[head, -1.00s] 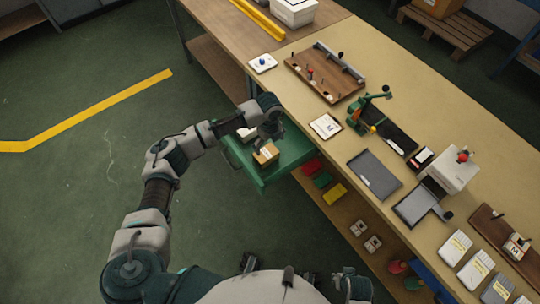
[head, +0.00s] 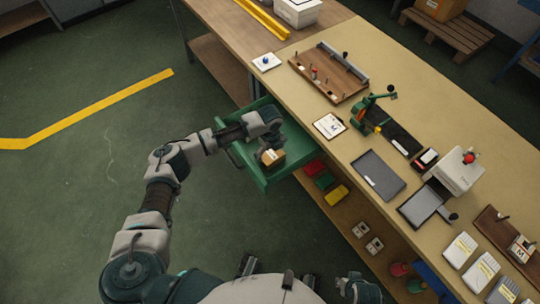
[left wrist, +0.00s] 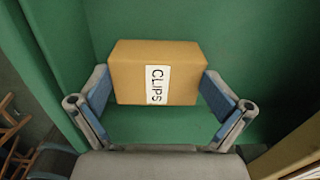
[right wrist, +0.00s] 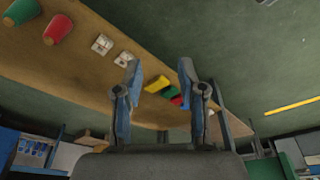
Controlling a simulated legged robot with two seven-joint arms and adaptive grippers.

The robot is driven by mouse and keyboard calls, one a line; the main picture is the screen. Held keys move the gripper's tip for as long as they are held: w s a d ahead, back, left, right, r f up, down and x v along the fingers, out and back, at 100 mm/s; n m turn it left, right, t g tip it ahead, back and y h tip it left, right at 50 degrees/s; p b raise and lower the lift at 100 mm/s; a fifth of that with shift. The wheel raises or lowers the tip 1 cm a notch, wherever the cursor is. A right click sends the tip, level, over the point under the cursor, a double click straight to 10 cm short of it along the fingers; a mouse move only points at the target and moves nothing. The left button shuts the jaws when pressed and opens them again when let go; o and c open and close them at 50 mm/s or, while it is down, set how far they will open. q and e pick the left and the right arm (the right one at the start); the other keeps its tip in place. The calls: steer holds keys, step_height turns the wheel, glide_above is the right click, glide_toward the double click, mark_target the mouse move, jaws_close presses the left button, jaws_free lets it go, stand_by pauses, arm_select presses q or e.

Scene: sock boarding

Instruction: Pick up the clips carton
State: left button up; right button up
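The clips carton (head: 273,158) is a small brown box with a white label. It sits in the green drawer (head: 262,185), which is pulled out at the table's left side. In the left wrist view the carton (left wrist: 183,72) is upright, its label reading CLIPS. My left gripper (head: 270,150) is over the drawer at the carton. In the left wrist view its wide-spread fingers (left wrist: 158,100) stand on either side of the carton, close to its sides; contact is unclear. My right gripper (right wrist: 160,75) is partly open and empty, away from the carton.
The drawer's walls stand close around the left gripper. The long tabletop (head: 440,130) carries a wooden fixture (head: 330,75), a dark tray (head: 378,175) and other items. The floor at left is clear.

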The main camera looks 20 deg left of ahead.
mark_target(269, 152)
arm_select(q)
steer(key=shift+s+a+f, duration=0.4)
steer(key=shift+s+f, duration=0.1)
steer(key=shift+f, duration=0.25)
steer(key=shift+r, duration=0.15)
steer(key=r, duration=0.2)
steer(key=w+r+p, duration=0.1)
steer(key=r, duration=0.1)
steer(key=shift+r, duration=0.1)
jaws_close()
step_height(269, 152, up, 6)
steer(key=shift+s+f+p, duration=0.1)
steer(key=shift+f+p, duration=0.1)
steer(key=shift+p, duration=0.45)
steer(key=shift+r, duration=0.1)
steer(key=shift+o, duration=2.2)
jaws_free()
steer(key=shift+d, duration=0.1)
arm_select(e)
steer(key=x, duration=0.6)
steer(key=shift+a+f, duration=0.25)
steer(key=shift+a, duration=0.05)
